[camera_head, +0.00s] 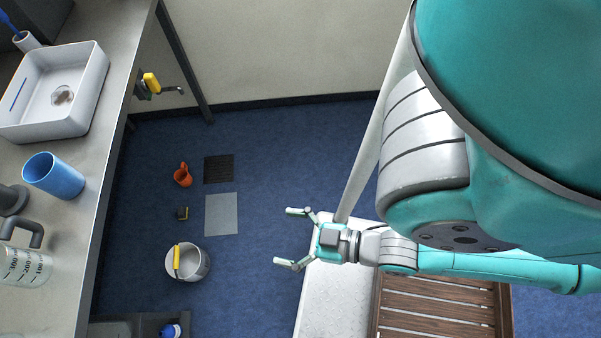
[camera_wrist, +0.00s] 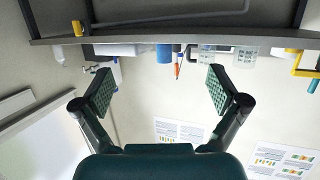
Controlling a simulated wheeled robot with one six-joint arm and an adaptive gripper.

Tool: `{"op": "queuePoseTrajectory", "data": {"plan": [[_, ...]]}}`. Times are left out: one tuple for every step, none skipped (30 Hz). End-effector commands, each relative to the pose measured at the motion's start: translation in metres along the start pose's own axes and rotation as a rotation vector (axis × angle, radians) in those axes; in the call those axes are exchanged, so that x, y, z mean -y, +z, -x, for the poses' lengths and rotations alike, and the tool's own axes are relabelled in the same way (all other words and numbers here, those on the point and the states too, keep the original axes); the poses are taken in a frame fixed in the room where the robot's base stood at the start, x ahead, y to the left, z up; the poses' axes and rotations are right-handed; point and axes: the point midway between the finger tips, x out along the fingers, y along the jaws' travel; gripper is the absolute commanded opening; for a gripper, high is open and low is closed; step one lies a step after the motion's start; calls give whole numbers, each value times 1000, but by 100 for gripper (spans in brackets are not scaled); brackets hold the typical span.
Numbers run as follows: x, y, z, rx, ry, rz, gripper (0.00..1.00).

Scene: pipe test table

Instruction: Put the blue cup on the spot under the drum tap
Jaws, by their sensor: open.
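The blue cup (camera_head: 53,176) stands upright on the grey bench at the left in the head view. It also shows in the wrist view (camera_wrist: 164,53), where the scene appears upside down. A tap with a yellow handle (camera_head: 152,82) sticks out at the bench's edge; its yellow handle also shows in the wrist view (camera_wrist: 78,28). I cannot make out the drum behind it. My gripper (camera_head: 291,238) is open and empty, to the right of the bench and well apart from the cup. Both fingers show in the wrist view (camera_wrist: 164,92).
A white sink (camera_head: 88,99) and a measuring jug (camera_head: 24,268) flank the cup on the bench (camera_head: 70,285). On the floor are a dark mat (camera_head: 219,169), a grey mat (camera_head: 222,214), an orange cup (camera_head: 182,178) and a bucket (camera_head: 197,263). A wooden slatted crate (camera_head: 437,312) is at right.

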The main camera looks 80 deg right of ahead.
Motion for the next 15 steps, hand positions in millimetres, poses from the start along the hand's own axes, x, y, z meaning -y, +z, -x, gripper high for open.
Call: {"op": "queuePoseTrajectory", "data": {"plan": [[0, -1, 12, 7, -3, 2, 97], [1, -2, 17, 7, -4, 3, 97], [1, -3, 23, 8, -6, 4, 97], [1, -4, 27, 9, -7, 5, 97], [1, -5, 30, 8, -8, 6, 97], [1, -6, 32, 8, -9, 7, 100], [1, -6, 34, 8, -10, 7, 100], [2, -6, 35, 8, -10, 7, 100], [2, -7, 36, 8, -11, 7, 100], [2, -7, 36, 8, -11, 7, 100], [2, -7, 36, 7, -11, 7, 100], [2, -7, 36, 7, -11, 7, 100], [2, -7, 36, 7, -11, 7, 100], [2, -7, 35, 7, -11, 7, 100], [2, -7, 35, 7, -11, 7, 100]]}}
